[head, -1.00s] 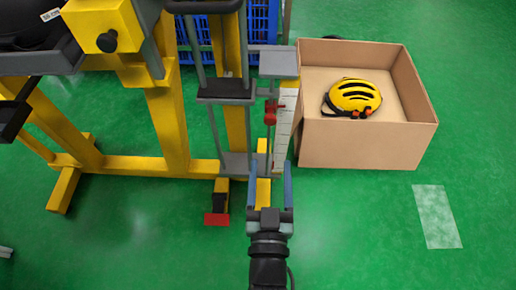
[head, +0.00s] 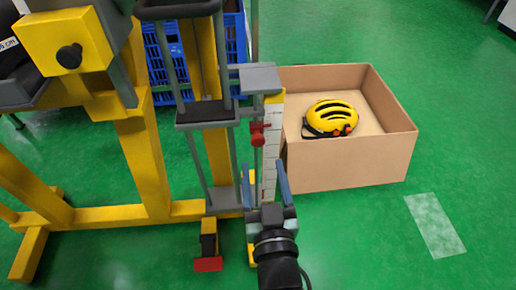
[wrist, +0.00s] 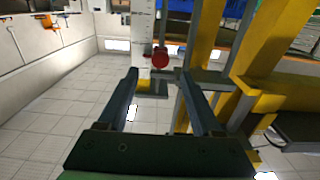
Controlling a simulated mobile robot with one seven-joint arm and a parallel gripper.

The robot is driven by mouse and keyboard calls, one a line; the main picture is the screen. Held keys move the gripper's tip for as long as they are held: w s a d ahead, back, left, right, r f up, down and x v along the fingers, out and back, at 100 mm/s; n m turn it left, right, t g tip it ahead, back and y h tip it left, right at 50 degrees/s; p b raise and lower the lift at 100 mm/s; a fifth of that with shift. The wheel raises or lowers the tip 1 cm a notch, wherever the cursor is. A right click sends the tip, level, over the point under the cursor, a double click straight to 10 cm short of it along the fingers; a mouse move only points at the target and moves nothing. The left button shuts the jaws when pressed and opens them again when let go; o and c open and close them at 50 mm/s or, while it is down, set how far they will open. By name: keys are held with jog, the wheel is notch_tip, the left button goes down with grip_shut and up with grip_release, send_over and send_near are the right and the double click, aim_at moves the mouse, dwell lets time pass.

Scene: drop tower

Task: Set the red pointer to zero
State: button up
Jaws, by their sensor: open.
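The red pointer (head: 258,134) sits on a thin vertical rod beside the white scale (head: 270,150) of the yellow and grey drop tower (head: 215,150). The pointer is partway up the scale, below a grey plate. In the wrist view the red pointer (wrist: 160,60) shows as a round red knob just beyond the fingertips, near the middle, with the white scale (wrist: 143,35) beside it. My gripper (head: 264,164) is open, its blue-grey fingers pointing at the tower's scale side, and nothing is between them. In the wrist view my gripper (wrist: 164,82) is spread below the knob.
A cardboard box (head: 350,165) holding a yellow helmet (head: 330,118) stands close to the right of the scale. A red pedal (head: 208,264) and yellow base beams lie low at the left. Blue crates (head: 160,62) are behind. Green floor is free at the right.

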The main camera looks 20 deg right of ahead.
aim_at(258, 144)
jog(key=shift+b+x, duration=0.9)
jog(key=shift+x, duration=2.45)
grip_shut()
